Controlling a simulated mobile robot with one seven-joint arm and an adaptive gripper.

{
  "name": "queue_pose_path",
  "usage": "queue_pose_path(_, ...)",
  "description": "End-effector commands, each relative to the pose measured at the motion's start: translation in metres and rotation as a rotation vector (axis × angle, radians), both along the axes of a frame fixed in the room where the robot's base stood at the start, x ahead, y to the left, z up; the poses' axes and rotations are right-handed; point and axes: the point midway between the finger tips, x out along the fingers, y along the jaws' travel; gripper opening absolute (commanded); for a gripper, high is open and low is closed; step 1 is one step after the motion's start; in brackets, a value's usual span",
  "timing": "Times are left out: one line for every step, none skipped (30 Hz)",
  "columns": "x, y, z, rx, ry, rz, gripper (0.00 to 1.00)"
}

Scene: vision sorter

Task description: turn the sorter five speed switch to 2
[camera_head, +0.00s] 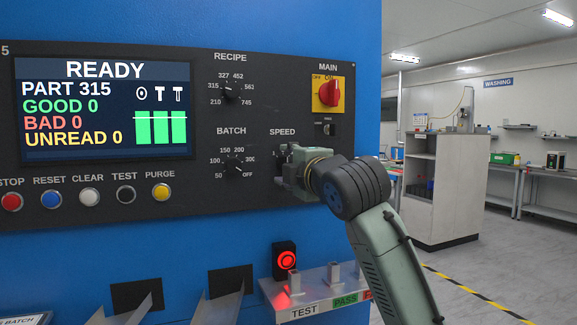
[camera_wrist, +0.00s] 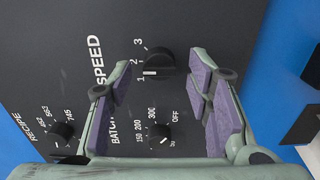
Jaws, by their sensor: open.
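The speed switch (camera_wrist: 160,62) is a black round knob on the dark panel, with marks 1, 2 and 3 beside it. Its white pointer line is at the mark 1 in the wrist view. My gripper (camera_wrist: 161,72) is open, with its purple-padded fingers on either side of the knob in that view. In the head view my gripper (camera_head: 287,172) is at the panel just below the SPEED label and hides the switch.
The batch knob (camera_head: 237,168) and recipe knob (camera_head: 230,95) are left of my gripper. The red main switch (camera_head: 330,94) is above right. The display (camera_head: 105,108) reads READY. A ledge (camera_head: 315,284) and a red-lit button (camera_head: 287,260) are below my gripper.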

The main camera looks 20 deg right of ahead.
Motion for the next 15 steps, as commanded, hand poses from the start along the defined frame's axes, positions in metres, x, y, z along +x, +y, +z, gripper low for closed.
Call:
queue_pose_path(0.000,0.000,0.000,0.000,0.000,0.000,0.46)
queue_pose_path(0.000,0.000,0.000,0.000,0.000,0.000,0.46)
queue_pose_path(0.000,0.000,0.000,0.000,0.000,0.000,0.46)
queue_pose_path(0.000,0.000,0.000,0.000,0.000,0.000,0.46)
queue_pose_path(-0.001,0.000,0.000,0.000,-0.001,0.000,0.46)
queue_pose_path(-0.002,0.000,0.000,0.000,-0.001,0.000,0.46)
queue_pose_path(-0.004,0.000,0.000,0.000,-0.001,0.000,0.46)
queue_pose_path(-0.007,-0.001,0.000,0.000,0.000,0.000,0.46)
queue_pose_path(-0.012,-0.001,0.000,0.000,-0.001,0.000,0.46)
queue_pose_path(-0.016,-0.001,0.000,0.000,-0.002,-0.001,0.46)
queue_pose_path(-0.021,-0.002,0.001,0.000,-0.003,-0.001,0.46)
queue_pose_path(-0.029,-0.002,0.000,-0.001,-0.002,-0.002,0.46)
queue_pose_path(-0.036,-0.002,0.001,0.000,-0.003,-0.002,0.46)
queue_pose_path(-0.043,-0.002,0.001,-0.001,-0.003,-0.001,0.46)
queue_pose_path(-0.051,-0.002,0.000,-0.001,-0.003,-0.002,0.46)
